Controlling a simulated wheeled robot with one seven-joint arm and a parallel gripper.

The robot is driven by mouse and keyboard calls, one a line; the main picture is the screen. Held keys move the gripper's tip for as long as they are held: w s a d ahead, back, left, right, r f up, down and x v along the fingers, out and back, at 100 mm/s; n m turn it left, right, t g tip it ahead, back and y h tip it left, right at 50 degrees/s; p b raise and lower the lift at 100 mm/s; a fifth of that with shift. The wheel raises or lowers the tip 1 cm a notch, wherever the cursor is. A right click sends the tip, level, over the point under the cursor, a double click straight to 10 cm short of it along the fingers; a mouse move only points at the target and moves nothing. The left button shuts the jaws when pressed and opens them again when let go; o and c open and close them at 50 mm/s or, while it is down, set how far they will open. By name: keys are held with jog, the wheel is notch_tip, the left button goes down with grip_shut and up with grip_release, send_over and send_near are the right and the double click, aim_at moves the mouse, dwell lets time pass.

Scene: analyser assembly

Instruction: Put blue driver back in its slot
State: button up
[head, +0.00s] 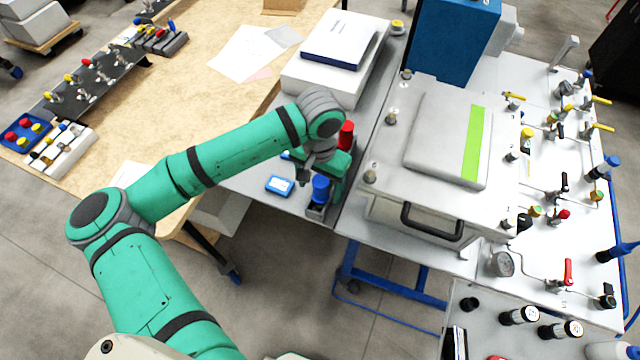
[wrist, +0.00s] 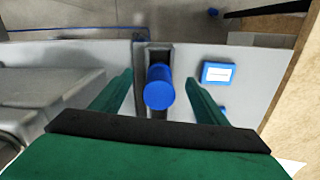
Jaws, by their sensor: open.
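The blue driver (head: 320,187) stands upright at the front end of a narrow grey holder (head: 316,212), beside the analyser. In the wrist view the driver (wrist: 159,88) shows its round blue end from above, within the dark slot of the holder (wrist: 152,55). My gripper (wrist: 163,82) is open, with one green finger on each side of the driver and a gap on both sides. In the head view my gripper (head: 322,172) is just above and behind the driver, and its fingers are partly hidden. The driver's lower part is hidden.
A red-handled tool (head: 346,134) stands behind my gripper. A small blue box with a white label (head: 279,186) lies left of the holder. The analyser with its black handle (head: 432,222) is close on the right. The wooden table (head: 190,95) is at left.

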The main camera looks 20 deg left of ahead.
notch_tip(320, 180, up, 11)
jog(key=shift+f, duration=0.1)
dwell(0.5)
dwell(0.5)
